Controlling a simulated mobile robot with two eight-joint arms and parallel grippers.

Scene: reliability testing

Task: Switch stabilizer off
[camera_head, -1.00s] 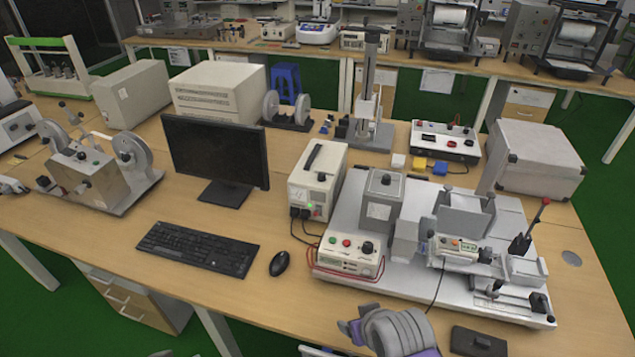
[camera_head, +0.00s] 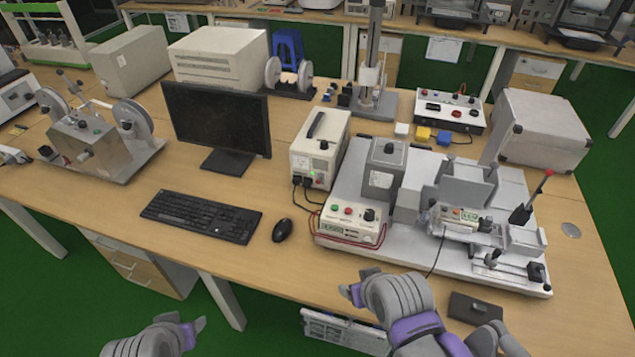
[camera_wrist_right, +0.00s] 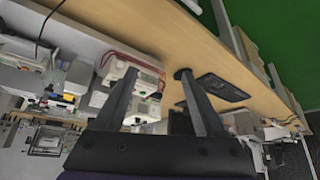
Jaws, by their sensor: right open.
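The stabilizer, taken to be the cream upright box with a black top handle (camera_head: 319,148), stands on the table right of the monitor. A small green light glows on its front, above dark plugs and cables. My right gripper (camera_head: 353,290) is at the table's front edge, in front of and below the stabilizer, touching nothing visible. In the right wrist view its two dark fingers (camera_wrist_right: 165,95) are spread, with nothing between them held. My left gripper (camera_head: 193,330) is low at the bottom left, beyond the table edge; its jaw opening is unclear.
A small control box with coloured buttons (camera_head: 351,221) sits in front of the stabilizer on a grey test rig base (camera_head: 400,265). A keyboard (camera_head: 200,215), mouse (camera_head: 282,230) and monitor (camera_head: 217,120) are to the left. A black flat item (camera_head: 481,308) lies by the front edge.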

